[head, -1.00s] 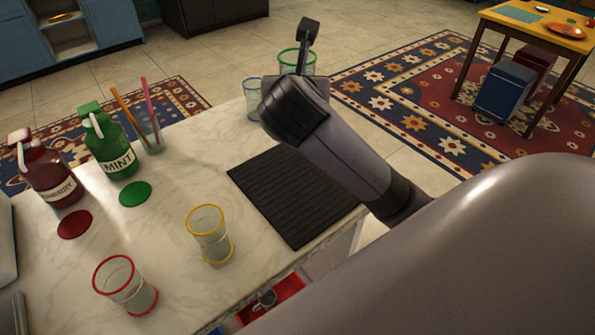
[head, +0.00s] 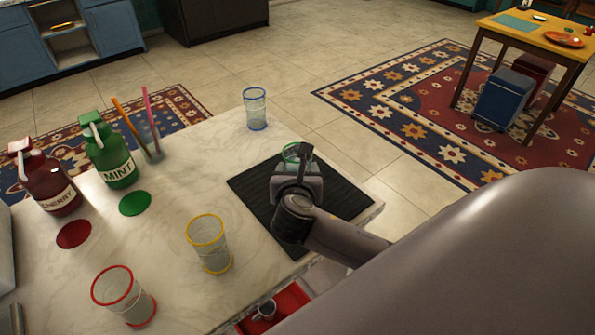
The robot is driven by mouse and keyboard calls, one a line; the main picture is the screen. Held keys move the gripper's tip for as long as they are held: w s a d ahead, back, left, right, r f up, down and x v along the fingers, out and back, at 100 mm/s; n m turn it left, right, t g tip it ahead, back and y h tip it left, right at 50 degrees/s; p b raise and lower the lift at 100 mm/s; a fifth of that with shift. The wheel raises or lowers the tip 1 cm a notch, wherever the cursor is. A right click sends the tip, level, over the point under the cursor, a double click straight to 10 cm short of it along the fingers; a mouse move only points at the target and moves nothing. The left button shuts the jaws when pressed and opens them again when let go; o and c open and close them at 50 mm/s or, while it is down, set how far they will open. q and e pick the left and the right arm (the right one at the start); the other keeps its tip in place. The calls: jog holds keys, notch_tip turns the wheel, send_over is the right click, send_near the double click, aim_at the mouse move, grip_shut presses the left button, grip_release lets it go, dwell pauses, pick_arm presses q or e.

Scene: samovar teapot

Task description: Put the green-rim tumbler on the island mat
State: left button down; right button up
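The green-rim tumbler (head: 289,151) is at the far part of the black ribbed island mat (head: 355,205), mostly hidden behind my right gripper (head: 303,158). Only part of its green rim and clear side shows. My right gripper has a finger against the tumbler and appears shut on it. I cannot tell whether the tumbler's base touches the mat. My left gripper is out of view.
A blue-rim tumbler (head: 255,109) stands behind the mat. A yellow-rim tumbler (head: 208,244) and a red-rim tumbler (head: 124,297) stand at the front left. Cherry (head: 52,184) and mint (head: 109,158) bottles and a straw holder (head: 152,150) are at the left.

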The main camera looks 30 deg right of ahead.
jog(key=shift+f, duration=0.2)
jog(key=shift+f, duration=0.15)
jog(key=o, duration=1.1)
jog(key=shift+c, duration=0.2)
jog(key=shift+s+a+r, duration=0.15)
jog(key=shift+r, duration=0.1)
jog(key=v, duration=1.1)
jog(key=shift+s+a, duration=0.2)
jog(key=shift+s, duration=0.05)
